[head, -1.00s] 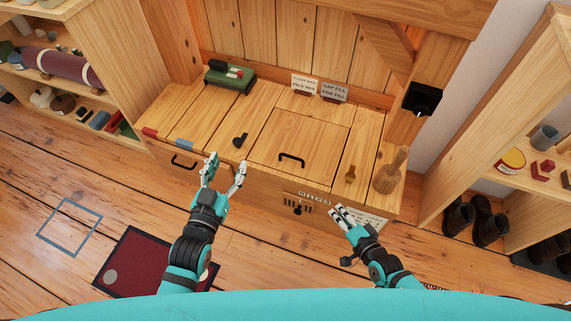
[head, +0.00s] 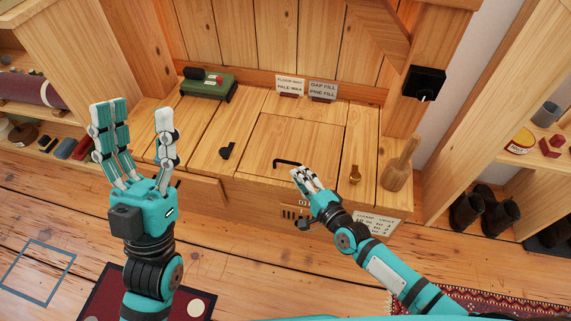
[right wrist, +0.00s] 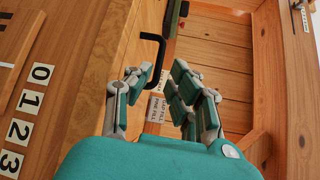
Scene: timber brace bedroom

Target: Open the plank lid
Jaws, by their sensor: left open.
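The plank lid (head: 300,140) is a square wooden panel lying flat and closed in the bench top in the head view. Its black bar handle (head: 287,163) is near the front edge; it also shows in the right wrist view (right wrist: 160,48). My right gripper (head: 304,178) is just in front of the handle and partly overlaps its right end. My left gripper (head: 138,115) is open and empty, raised to the left of the bench.
A green box (head: 208,85) and sign cards (head: 322,90) stand at the back of the bench. A wooden mallet (head: 400,165) stands at its right end. A black latch-like piece (head: 227,150) lies left of the lid. A shelf with boots (head: 480,210) is at right.

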